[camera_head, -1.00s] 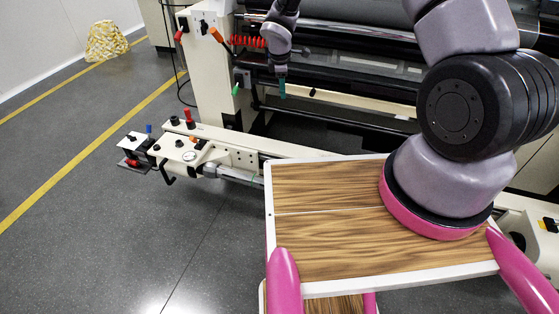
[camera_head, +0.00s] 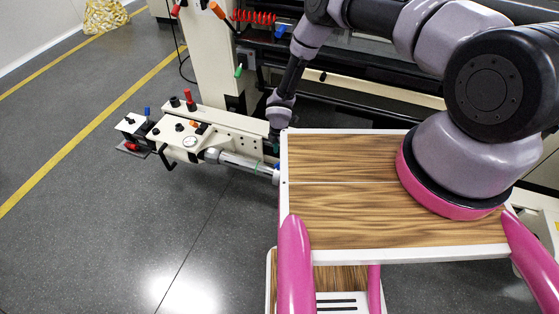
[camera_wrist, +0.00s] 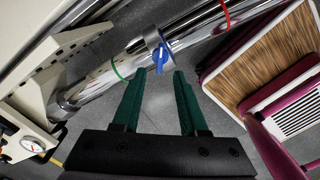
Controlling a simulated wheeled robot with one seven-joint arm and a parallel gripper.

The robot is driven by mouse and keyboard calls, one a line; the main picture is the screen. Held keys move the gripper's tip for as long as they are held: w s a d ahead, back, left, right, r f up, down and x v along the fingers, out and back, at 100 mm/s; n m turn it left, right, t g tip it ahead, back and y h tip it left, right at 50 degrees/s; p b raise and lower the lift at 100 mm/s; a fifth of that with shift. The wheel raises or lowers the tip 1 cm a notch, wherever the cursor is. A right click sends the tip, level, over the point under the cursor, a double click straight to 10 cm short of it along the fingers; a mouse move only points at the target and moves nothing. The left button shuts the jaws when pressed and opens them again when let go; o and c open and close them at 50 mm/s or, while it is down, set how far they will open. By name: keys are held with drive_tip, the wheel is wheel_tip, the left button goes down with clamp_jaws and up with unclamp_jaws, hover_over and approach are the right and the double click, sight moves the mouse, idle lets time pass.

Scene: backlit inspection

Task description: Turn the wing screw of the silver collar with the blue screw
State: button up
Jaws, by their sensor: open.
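In the wrist view a silver collar (camera_wrist: 151,42) sits around a shiny metal shaft (camera_wrist: 192,32). A blue wing screw (camera_wrist: 160,56) sticks out of the collar toward my gripper. My gripper (camera_wrist: 160,74) is open, with its two green fingers apart and empty. Its fingertips lie just below the screw in the picture, one on each side of it. Whether they touch anything cannot be told. In the head view my gripper (camera_head: 275,148) is beside the wooden top's far left corner, above the shaft (camera_head: 240,164); its fingers are mostly hidden there.
A green ring (camera_wrist: 119,70) and a red ring (camera_wrist: 225,14) mark the shaft on either side of the collar. The wood-topped surface (camera_head: 340,215) with a white rim lies close to the right. A cream machine bench (camera_head: 185,150) with a gauge stands left. The floor at left is clear.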

wheel_tip(320, 180, down, 6)
drive_tip(key=shift+f, duration=0.15)
idle(0.3)
clamp_jaws()
